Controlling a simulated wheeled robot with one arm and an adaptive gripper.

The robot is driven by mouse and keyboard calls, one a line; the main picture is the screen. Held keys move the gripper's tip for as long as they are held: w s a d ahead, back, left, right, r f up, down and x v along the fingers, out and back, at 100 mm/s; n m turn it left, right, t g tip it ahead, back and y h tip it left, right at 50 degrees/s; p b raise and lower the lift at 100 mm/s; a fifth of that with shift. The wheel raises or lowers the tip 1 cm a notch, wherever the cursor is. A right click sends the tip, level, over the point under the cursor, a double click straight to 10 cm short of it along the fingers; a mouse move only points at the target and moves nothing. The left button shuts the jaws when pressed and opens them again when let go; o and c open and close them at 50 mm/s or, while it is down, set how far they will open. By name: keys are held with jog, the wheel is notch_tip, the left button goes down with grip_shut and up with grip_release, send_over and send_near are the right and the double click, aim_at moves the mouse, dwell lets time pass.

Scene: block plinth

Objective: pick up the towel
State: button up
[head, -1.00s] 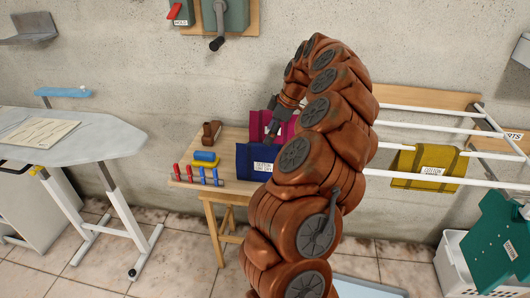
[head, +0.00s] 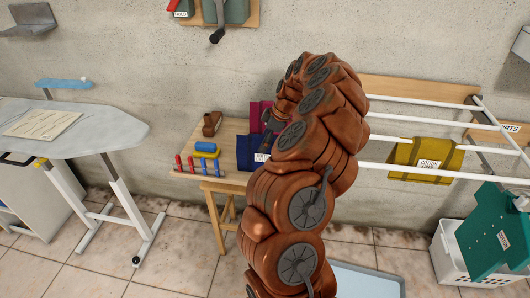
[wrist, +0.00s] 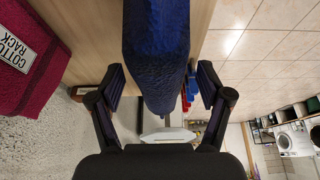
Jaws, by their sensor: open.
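A dark blue towel (head: 246,153) is on the small wooden table, partly hidden by my arm in the head view. In the wrist view the blue towel (wrist: 156,60) runs down between the two fingers of my gripper (wrist: 160,76). The gripper is open, with a gap visible between each fingertip and the towel. A magenta towel (head: 257,113) is behind the blue one; in the wrist view it lies at the left (wrist: 45,65) with a white "COTTON RACK" label. My gripper's tips are mostly hidden in the head view.
The table (head: 232,130) also bears a brown object (head: 211,123), a blue-and-yellow object (head: 207,149) and a red-and-blue peg rack (head: 199,168). White rails at the right carry a yellow towel (head: 425,158). A teal cloth (head: 492,235) hangs over a white basket (head: 450,262). An ironing board (head: 90,142) stands left.

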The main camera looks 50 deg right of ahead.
grip_shut()
dwell(0.6)
